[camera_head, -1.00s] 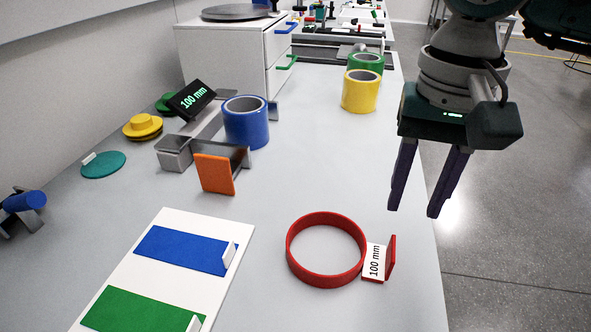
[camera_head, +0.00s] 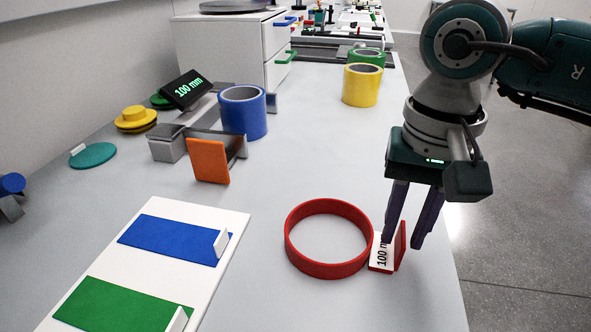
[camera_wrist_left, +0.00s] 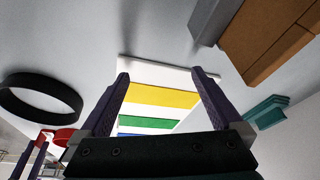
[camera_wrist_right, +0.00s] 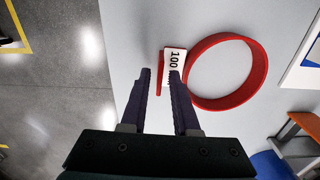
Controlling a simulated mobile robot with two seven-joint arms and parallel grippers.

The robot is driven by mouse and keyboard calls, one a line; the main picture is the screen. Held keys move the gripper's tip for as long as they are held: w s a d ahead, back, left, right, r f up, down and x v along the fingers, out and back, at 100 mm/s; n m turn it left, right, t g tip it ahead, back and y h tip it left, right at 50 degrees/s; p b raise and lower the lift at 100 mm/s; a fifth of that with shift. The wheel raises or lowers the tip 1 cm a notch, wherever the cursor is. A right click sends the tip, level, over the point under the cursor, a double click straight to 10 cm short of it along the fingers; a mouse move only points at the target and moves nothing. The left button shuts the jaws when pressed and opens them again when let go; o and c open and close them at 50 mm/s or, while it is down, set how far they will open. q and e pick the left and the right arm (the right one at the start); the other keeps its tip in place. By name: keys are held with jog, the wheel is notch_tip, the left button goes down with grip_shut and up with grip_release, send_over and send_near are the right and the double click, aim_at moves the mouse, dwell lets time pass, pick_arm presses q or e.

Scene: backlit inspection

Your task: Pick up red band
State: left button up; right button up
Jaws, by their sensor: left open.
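The red band (camera_head: 327,270) is a wide ring lying flat on the grey table, with a white "100 mm" tag (camera_head: 381,262) and a small upright red plate at its right side. My right gripper (camera_head: 402,244) is open, pointing down at the tag. In the right wrist view its fingers (camera_wrist_right: 160,73) are apart and empty, pointing at the tag and red plate, with the red band (camera_wrist_right: 194,88) beside them. Contact cannot be told. My left gripper (camera_wrist_left: 160,73) is open and empty over a board with coloured strips, seen only in the left wrist view.
A white board (camera_head: 232,213) with blue and green strips lies left of the band. An orange plate (camera_head: 208,161), blue roll (camera_head: 242,113) and yellow roll (camera_head: 361,86) stand behind. The table edge is right of the band.

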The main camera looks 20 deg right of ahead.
grip_shut()
jog(key=shift+r, duration=0.15)
